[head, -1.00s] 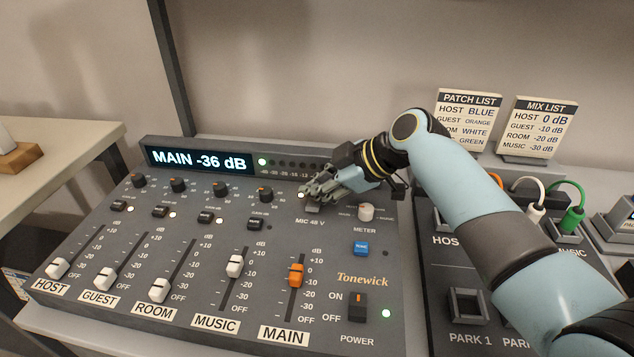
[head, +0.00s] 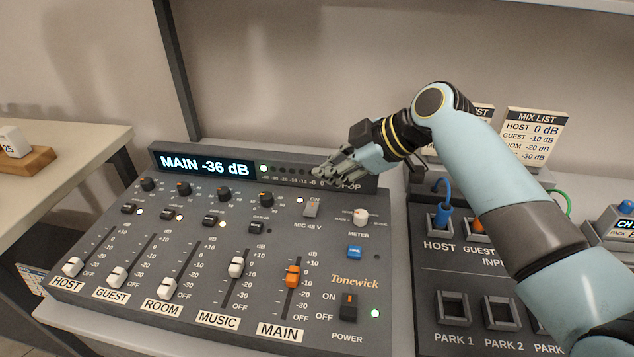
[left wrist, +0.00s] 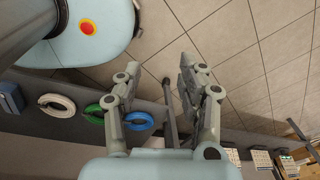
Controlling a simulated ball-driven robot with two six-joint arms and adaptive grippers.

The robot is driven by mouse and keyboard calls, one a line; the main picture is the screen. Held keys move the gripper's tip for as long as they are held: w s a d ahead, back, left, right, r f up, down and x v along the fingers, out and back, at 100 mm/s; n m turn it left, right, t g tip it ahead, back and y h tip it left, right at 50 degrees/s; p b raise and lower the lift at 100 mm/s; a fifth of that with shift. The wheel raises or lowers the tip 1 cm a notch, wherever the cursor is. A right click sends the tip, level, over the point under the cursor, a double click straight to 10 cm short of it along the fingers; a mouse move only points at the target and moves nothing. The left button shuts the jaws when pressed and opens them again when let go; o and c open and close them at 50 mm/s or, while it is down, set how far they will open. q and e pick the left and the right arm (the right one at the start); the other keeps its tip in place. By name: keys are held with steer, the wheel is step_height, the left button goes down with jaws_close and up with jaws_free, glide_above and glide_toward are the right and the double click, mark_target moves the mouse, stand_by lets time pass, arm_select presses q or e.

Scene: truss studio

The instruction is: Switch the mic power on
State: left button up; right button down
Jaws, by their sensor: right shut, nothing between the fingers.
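The grey MIC 48 V switch (head: 311,208) is on the upper right of the mixing console (head: 385,290) in the head view. Its ON mark is above it, and the small light (head: 300,200) beside it glows. My right gripper (head: 318,173) is shut and empty. It hangs above the level-meter strip, just behind the switch and apart from it. My left gripper (left wrist: 200,78) shows in the left wrist view with its fingers apart and nothing between them, over the tiled floor.
The orange MAIN fader (head: 292,276), the METER knob (head: 361,216) and the black POWER switch (head: 348,306) are near the mic switch. The patch panel (head: 470,272) stands to the right, partly behind my right arm. A wooden block (head: 28,161) lies on the left table.

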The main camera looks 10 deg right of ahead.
arm_select(q)
steer(key=shift+w+a+f, duration=0.15)
steer(key=shift+w, duration=0.25)
steer(key=shift+w+a+f, duration=0.1)
steer(key=shift+w+f, duration=0.05)
steer(key=shift+w, duration=0.2)
arm_select(e)
steer(key=d+r, duration=0.2)
steer(key=s+d+r, duration=0.1)
steer(key=r, duration=0.1)
steer(key=shift+s+d+r, duration=0.1)
steer(key=shift+s+d, duration=0.05)
steer(key=shift+d, duration=0.2)
arm_select(q)
steer(key=shift+s, duration=0.2)
